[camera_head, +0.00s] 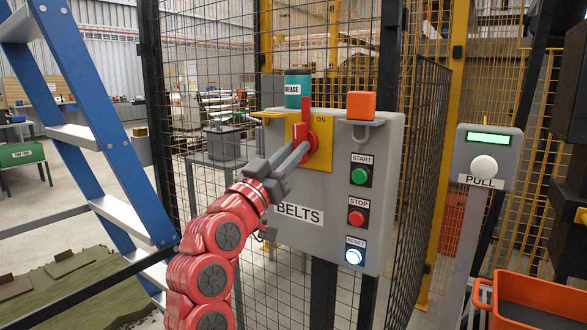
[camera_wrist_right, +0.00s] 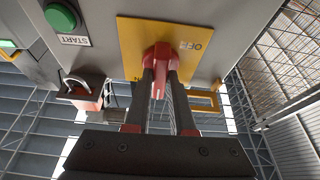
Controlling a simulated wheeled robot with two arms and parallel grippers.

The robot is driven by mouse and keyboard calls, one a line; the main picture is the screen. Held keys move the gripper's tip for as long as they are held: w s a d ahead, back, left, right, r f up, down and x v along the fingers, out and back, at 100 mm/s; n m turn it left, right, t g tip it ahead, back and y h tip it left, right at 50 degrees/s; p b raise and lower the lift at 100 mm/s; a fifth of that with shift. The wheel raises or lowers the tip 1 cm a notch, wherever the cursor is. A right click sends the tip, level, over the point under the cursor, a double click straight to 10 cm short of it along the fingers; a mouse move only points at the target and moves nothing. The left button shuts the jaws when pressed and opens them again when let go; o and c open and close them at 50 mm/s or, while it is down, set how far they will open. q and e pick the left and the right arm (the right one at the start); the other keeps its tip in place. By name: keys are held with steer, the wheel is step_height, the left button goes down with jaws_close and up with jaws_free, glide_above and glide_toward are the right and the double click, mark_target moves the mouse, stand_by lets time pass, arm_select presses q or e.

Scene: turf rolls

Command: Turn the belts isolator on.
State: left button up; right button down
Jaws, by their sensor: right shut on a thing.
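The belts isolator is on a grey control box (camera_head: 340,215) labelled BELTS. It has a yellow plate (camera_head: 323,151) with ON printed at its upper right; OFF shows on the plate in the wrist view (camera_wrist_right: 190,35). Its red handle (camera_head: 306,92) stands roughly upright in the head view, reaching above the box top. My right gripper (camera_head: 303,151) comes from the lower left and is shut on the handle's red part, which also shows between the fingers in the wrist view (camera_wrist_right: 160,62). The fingers partly hide the handle and plate. My left gripper is not in view.
Green START (camera_head: 361,176), red STOP (camera_head: 357,217) and lit RESET (camera_head: 353,256) buttons line the box's right side. An orange padlock-like block (camera_head: 361,105) and a teal grease can (camera_head: 297,88) are at its top. A blue ladder (camera_head: 85,110) stands left; mesh fencing surrounds the box.

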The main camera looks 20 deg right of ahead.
steer(key=shift+r+m, duration=0.1)
steer(key=shift+m, duration=0.2)
steer(key=c, duration=0.8)
jaws_free()
steer(key=shift+o, duration=0.2)
steer(key=p+v, duration=0.2)
steer(key=v, duration=1.5)
steer(key=shift+a+f, duration=0.2)
steer(key=shift+f, duration=0.05)
